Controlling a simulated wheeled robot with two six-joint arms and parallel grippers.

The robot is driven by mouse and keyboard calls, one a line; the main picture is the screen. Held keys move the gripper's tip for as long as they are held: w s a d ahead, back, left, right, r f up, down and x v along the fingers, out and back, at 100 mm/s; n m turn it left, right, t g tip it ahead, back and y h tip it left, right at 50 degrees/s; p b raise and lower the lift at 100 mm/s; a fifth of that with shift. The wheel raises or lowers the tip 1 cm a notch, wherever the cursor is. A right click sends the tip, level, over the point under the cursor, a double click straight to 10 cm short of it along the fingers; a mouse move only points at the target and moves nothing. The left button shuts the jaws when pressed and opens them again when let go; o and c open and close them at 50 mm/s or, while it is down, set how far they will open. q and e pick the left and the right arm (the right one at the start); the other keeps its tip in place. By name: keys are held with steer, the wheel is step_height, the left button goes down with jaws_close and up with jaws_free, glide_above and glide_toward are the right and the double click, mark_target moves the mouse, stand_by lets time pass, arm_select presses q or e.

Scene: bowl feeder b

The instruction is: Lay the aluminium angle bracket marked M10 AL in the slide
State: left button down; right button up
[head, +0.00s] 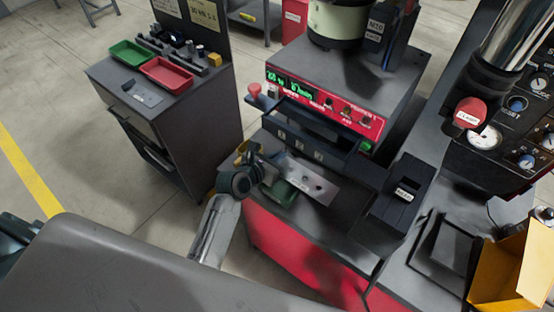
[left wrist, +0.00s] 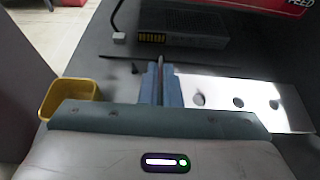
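My left gripper (head: 285,188) is low over the dark bench top, its arm coming in from the lower left. In the left wrist view its two blue-grey fingers (left wrist: 161,84) are close together, with a thin upright strip (left wrist: 161,66) between them. I cannot tell whether this strip is gripped, or whether it is the M10 AL bracket. A shiny metal plate with several round holes (head: 318,186) lies right beside the fingers; it also shows in the left wrist view (left wrist: 220,98). I cannot tell whether strip and plate are joined. No M10 AL marking is readable. My right gripper is out of view.
A dark open tray (head: 318,150) projects below the red control panel (head: 330,105), just behind the plate. A black labelled box (head: 402,193) stands to the right. A yellow bin (head: 512,268) is at far right. A side cabinet holds green (head: 129,52) and red (head: 166,73) trays.

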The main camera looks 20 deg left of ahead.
arm_select(q)
step_height(320, 180, down, 2)
steer(key=shift+a+f, duration=0.1)
steer(key=shift+f, duration=0.2)
arm_select(e)
steer(key=shift+d+r, duration=0.25)
steer(key=shift+d, duration=0.05)
arm_select(q)
steer(key=c, duration=1.6)
jaws_free()
steer(key=shift+s+f, duration=0.1)
steer(key=shift+f, duration=0.05)
steer(key=shift+c, duration=0.2)
arm_select(e)
steer(key=shift+d, duration=0.1)
arm_select(q)
steer(key=b+v, duration=0.1)
steer(key=v, duration=1.1)
steer(key=shift+r, duration=0.2)
arm_select(e)
steer(key=shift+s+a+f, duration=0.1)
steer(key=shift+a+f, duration=0.15)
steer(key=shift+f, duration=0.4)
